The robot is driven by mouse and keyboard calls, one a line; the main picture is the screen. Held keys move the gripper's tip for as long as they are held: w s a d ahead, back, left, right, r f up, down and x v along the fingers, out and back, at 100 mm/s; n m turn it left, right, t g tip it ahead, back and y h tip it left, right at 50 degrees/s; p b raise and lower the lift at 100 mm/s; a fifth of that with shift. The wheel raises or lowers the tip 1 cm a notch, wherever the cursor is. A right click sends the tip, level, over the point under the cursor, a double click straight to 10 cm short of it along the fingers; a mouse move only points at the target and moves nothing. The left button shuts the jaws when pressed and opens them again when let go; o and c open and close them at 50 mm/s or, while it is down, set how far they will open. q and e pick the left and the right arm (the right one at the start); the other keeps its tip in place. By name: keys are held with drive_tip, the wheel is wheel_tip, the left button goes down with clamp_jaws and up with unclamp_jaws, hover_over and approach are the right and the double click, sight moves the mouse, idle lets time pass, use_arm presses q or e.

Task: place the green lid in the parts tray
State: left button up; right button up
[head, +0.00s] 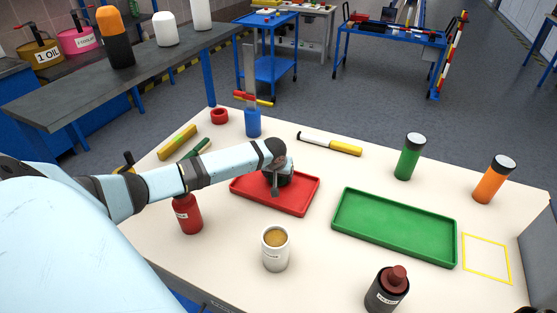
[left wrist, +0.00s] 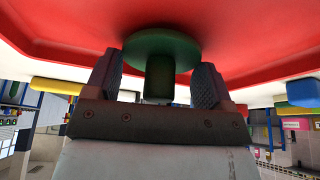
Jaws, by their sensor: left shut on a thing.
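The green lid (left wrist: 160,45) shows in the left wrist view as a round disc with a knob toward my gripper. My left gripper (left wrist: 158,80) has a finger on each side of the knob and is shut on it. The red tray (left wrist: 70,25) lies directly beyond the lid; I cannot tell whether they touch. In the head view my left gripper (head: 276,186) is over the red tray (head: 300,204) and hides the lid. A green tray (head: 394,228) lies to the right with nothing in it. Which one is the parts tray is not marked. My right gripper is not in view.
A red bottle (head: 188,216), a white open jar (head: 275,252) and a dark bottle (head: 386,291) stand along the front. Green (head: 409,158) and orange (head: 491,182) canisters stand at right. A yellow-handled tool (head: 338,145) lies behind the trays. A yellow outline (head: 464,250) marks bare tabletop.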

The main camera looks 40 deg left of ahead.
use_arm(q)
drive_tip(key=shift+f, duration=0.1)
drive_tip(key=o, duration=0.9)
drive_tip(key=shift+c, duration=0.2)
drive_tip(key=v, duration=1.2)
drive_tip(key=shift+p, duration=0.45)
